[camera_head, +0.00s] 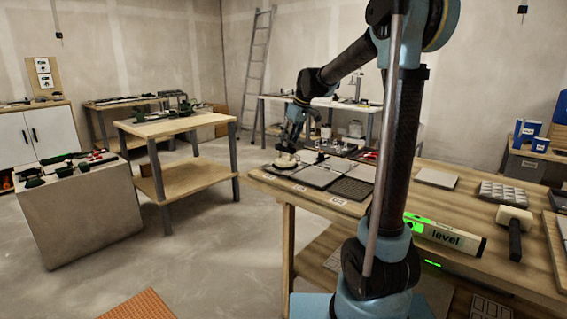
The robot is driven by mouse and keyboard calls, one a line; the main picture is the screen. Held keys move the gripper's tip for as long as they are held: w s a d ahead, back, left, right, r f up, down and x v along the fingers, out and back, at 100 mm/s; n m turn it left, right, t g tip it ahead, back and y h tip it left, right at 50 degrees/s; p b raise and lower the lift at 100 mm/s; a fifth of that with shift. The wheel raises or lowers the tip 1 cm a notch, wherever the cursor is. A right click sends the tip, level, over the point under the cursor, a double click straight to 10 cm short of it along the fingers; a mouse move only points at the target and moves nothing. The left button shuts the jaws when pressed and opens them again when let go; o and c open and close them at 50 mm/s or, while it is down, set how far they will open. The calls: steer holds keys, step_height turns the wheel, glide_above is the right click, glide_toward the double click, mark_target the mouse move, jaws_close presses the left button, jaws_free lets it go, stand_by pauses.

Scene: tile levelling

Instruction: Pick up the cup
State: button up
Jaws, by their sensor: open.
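A small cream-coloured rounded object (285,161), perhaps the cup, sits on the tiles at the left end of the wooden workbench (455,205). My gripper (289,146) points down just above it. The gripper is open. The picture is too small to tell whether its fingers are around the object or touch it.
Grey tiles (318,176) and a dark textured tile (350,188) lie beside the cream object. A green and white level (445,235) and a mallet (514,220) lie further right. My arm hides part of the bench.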

steer(key=shift+a+x, duration=0.1)
steer(key=shift+x, duration=1.05)
steer(key=shift+a+x, duration=0.15)
steer(key=shift+x, duration=0.95)
steer(key=shift+s, duration=0.1)
jaws_close()
